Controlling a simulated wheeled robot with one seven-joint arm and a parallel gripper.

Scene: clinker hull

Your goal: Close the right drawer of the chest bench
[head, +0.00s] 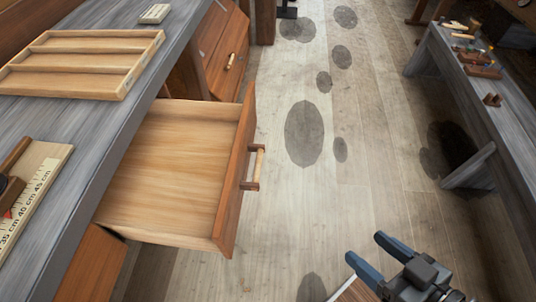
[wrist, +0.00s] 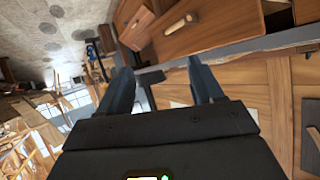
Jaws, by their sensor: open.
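The chest bench (head: 125,95) has a grey top and runs along the left of the head view. One drawer (head: 170,165) is pulled well out over the floor. Its inside looks empty. Its brown front has a pale bar handle (head: 256,166) on dark brackets. My gripper (head: 366,248) is open and empty at the lower right, apart from the drawer and its handle. In the wrist view my gripper (wrist: 158,66) has its two fingers spread with nothing between them. A wooden drawer front (wrist: 205,32) with a pale handle shows beyond the fingertips; I cannot tell which drawer it is.
Farther along the bench is another wooden front (head: 222,50) with a handle. A divided wooden tray (head: 130,93) and a ruler board (head: 45,180) lie on the bench top. A grey workbench (head: 480,105) with tools stands at the right.

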